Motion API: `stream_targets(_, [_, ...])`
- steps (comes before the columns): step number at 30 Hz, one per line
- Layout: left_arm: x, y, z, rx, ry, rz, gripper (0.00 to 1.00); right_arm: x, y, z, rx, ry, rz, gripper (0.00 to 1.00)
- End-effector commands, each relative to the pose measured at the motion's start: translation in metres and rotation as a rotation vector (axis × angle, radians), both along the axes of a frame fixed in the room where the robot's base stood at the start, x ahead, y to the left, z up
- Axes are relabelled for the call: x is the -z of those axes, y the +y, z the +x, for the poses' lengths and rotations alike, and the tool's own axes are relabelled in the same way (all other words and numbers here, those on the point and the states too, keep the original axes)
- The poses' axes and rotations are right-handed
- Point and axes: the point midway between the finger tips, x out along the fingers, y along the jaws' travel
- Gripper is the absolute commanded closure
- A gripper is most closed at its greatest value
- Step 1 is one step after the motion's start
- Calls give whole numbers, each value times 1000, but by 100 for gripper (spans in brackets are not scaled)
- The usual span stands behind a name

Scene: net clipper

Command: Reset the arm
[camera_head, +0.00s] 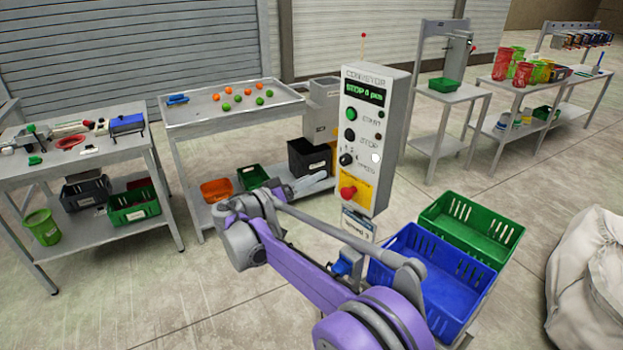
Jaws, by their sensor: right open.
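My right arm, purple and grey, comes in from the bottom right and reaches up and left across the middle of the head view. Its pale grey gripper (312,183) is open, in front of the lower part of the sorting table and left of the control box. I see nothing held in it, though its fingers are small and partly hard to make out. The control box (371,140) stands upright, with a green display reading STOP, knobs and a yellow panel with a red button. My left gripper is not in view.
Green (470,228) and blue (433,278) crates stand right of my arm. A white sack (590,275) is at the far right. The sorting table (230,103) holds orange and green balls. A workbench (75,160) stands left. The floor at lower left is clear.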

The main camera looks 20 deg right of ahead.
Motion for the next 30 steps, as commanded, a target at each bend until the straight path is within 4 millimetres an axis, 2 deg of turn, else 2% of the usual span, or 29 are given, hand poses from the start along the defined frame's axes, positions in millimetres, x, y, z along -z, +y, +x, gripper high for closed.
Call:
stream_targets(8, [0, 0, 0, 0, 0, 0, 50, 0, -1, -2, 0, 6, 6, 30])
stream_targets(11, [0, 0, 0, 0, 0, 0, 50, 5, -8, -14, -4, 51, 50, 30])
stream_targets(13, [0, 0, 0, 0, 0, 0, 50, 13, -15, -31, -13, 115, 114, 30])
stream_targets(17, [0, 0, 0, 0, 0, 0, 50, 39, -24, -81, -61, 274, 290, 30])
stream_targets(20, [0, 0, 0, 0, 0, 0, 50, 66, -22, -125, -128, 387, 437, 30])
stream_targets(26, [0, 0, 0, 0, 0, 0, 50, 120, 6, -214, -313, 538, 713, 30])
stream_targets(30, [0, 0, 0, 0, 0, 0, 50, 157, 38, -272, -476, 580, 881, 30])
